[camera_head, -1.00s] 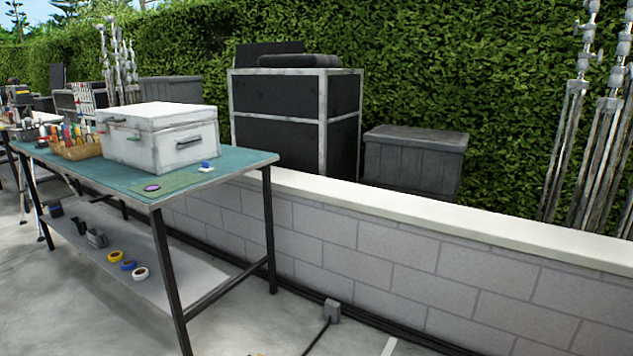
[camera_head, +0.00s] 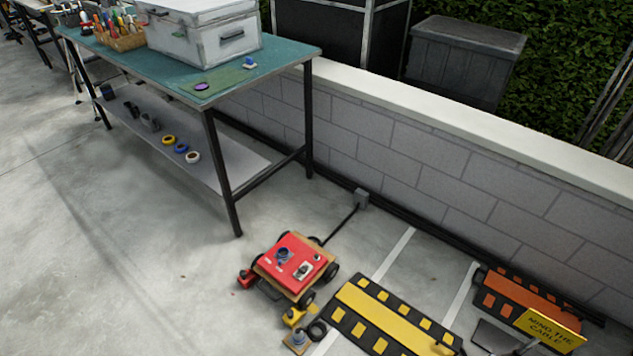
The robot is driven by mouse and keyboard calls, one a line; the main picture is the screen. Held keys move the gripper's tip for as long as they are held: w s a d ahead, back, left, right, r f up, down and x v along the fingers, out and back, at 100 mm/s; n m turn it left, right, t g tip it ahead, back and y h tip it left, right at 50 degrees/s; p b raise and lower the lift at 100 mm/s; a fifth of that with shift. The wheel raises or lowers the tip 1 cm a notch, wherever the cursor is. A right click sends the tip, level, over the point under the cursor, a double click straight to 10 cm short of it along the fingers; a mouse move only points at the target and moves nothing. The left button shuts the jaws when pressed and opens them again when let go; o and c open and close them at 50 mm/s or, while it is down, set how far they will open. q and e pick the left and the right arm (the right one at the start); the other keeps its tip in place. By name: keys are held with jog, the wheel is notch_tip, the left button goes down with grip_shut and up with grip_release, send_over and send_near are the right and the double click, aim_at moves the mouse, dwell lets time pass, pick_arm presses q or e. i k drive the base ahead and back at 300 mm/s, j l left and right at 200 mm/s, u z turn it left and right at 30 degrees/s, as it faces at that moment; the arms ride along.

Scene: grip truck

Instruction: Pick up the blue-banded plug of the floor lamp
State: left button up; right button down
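I cannot make out a floor lamp or be sure of its blue-banded plug. A small grey-blue piece (camera_head: 298,338) sits on a tan block on the floor at the bottom, beside a black coil; it is too small to identify. A red box on wheels (camera_head: 297,262) stands on the concrete, with a round blue-grey fitting (camera_head: 283,255) on its top. A small blue-and-white item (camera_head: 249,63) lies on the green-topped table (camera_head: 95,52). Neither of my grippers is in view.
A yellow-and-black cable ramp (camera_head: 385,318) and an orange one (camera_head: 520,296) with a yellow "mind the cable" sign (camera_head: 550,328) lie at lower right. A low block wall (camera_head: 420,157) runs behind. Tape rolls (camera_head: 181,148) lie on the table's shelf. The concrete at lower left is clear.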

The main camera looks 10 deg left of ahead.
aim_at(298, 336)
jog(key=k+j, duration=0.7)
jog(key=j, duration=0.15)
jog(key=i+j, duration=0.1)
jog(key=i, duration=0.4)
jog(key=i+j, duration=0.1)
jog(key=i, duration=0.45)
jog(key=i+j, duration=0.1)
jog(key=i, duration=0.45)
jog(key=k+l, duration=0.1)
jog(key=k, duration=1.05)
jog(key=l+z, duration=0.05)
